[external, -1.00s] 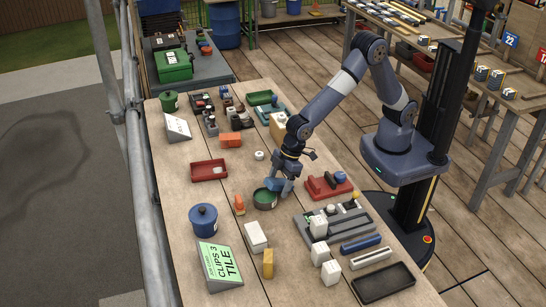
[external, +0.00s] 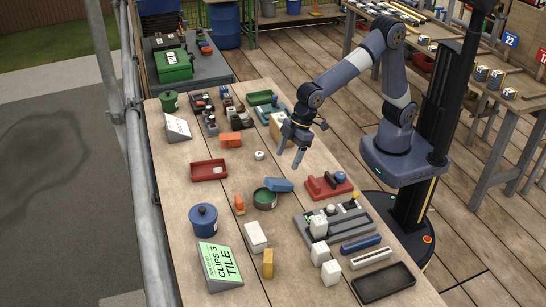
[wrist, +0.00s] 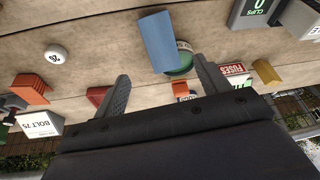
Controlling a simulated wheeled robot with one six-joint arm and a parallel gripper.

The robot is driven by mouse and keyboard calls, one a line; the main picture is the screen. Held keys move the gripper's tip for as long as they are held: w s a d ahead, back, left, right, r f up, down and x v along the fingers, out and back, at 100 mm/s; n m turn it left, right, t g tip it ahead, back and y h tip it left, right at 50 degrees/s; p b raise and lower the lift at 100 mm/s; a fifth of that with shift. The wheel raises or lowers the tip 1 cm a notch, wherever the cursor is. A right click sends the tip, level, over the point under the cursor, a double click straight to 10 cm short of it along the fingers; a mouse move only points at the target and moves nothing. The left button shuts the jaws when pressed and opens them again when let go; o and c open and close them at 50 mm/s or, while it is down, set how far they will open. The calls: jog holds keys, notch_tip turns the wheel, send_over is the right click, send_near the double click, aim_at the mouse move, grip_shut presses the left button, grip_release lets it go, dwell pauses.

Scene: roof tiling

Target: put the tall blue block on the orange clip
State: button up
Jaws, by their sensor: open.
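A blue block (external: 279,184) lies at the back right rim of a round green tin (external: 265,199), on its side and apart from any orange piece. In the wrist view the blue block (wrist: 157,42) overlaps the green tin (wrist: 181,62); whether it rests on the rim or only against it I cannot tell. A small orange piece (external: 239,205) stands left of the tin, and a larger orange block (external: 231,140) lies farther back; which is the clip is unclear. My gripper (external: 290,158) is open and empty, above and behind the blue block.
A red tray (external: 208,171) and a white round piece (external: 259,155) lie to the left of my gripper. A red holder (external: 328,187) stands right of the tin.

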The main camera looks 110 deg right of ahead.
aim_at(279, 181)
jog(key=shift+r, duration=0.1)
dwell(0.3)
jog(key=p+x, duration=0.1)
jog(key=x, duration=0.4)
jog(key=shift+w+a+p, duration=0.1)
jog(key=shift+a+p, duration=0.1)
jog(key=shift+p, duration=0.15)
jog(key=shift+p+x, duration=0.45)
jog(key=shift+x, duration=2.25)
jog(key=c, duration=1.1)
jog(key=shift+c, duration=0.2)
